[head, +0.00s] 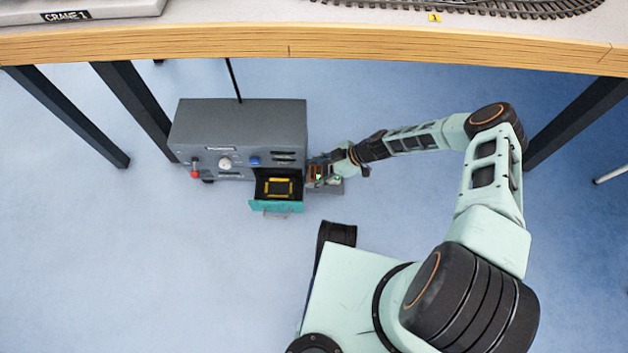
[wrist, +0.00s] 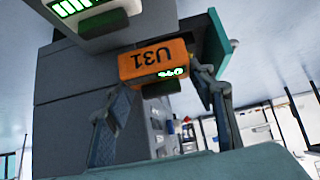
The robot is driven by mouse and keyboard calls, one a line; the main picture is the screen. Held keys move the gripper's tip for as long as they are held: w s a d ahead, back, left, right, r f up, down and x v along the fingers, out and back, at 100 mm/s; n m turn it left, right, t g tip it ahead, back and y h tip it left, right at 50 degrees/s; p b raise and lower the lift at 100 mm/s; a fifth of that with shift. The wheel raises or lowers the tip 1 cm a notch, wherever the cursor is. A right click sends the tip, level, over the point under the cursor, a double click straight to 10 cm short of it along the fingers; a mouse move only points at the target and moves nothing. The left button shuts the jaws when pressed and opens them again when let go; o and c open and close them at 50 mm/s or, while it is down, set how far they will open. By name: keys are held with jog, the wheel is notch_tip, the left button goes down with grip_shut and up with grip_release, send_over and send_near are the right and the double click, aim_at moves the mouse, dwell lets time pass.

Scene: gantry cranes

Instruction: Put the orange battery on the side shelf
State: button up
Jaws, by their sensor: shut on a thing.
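The orange battery (wrist: 155,62), marked U31 and with a small green display, shows upside down in the wrist view. My gripper (wrist: 155,82) is shut on it, with a finger at either side. In the head view my gripper (head: 325,172) is at the right side of the grey cabinet, and the battery (head: 314,172) is small and partly covered there. The side shelf (head: 337,188) is a small grey ledge on that side, under my gripper. I cannot tell whether the battery touches it.
A grey unit with green bars (wrist: 85,12) is close by the battery in the wrist view. The cabinet (head: 238,125) has an open teal-fronted drawer (head: 276,207) with a yellow frame inside. A table edge (head: 300,42) runs above. The blue floor at left is clear.

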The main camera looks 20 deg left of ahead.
aim_at(315, 178)
jog(key=shift+f+b, duration=0.8)
jog(key=shift+f, duration=1.45)
jog(key=shift+f, duration=0.15)
jog(key=o, duration=1.4)
jog(key=shift+o, duration=0.2)
jog(key=shift+w+d+r, duration=0.1)
jog(key=shift+d+r, duration=0.05)
jog(key=shift+r, duration=0.25)
jog(key=p+v, duration=0.3)
jog(key=v, duration=0.8)
jog(key=shift+d+r, duration=0.1)
jog(key=shift+d, duration=0.05)
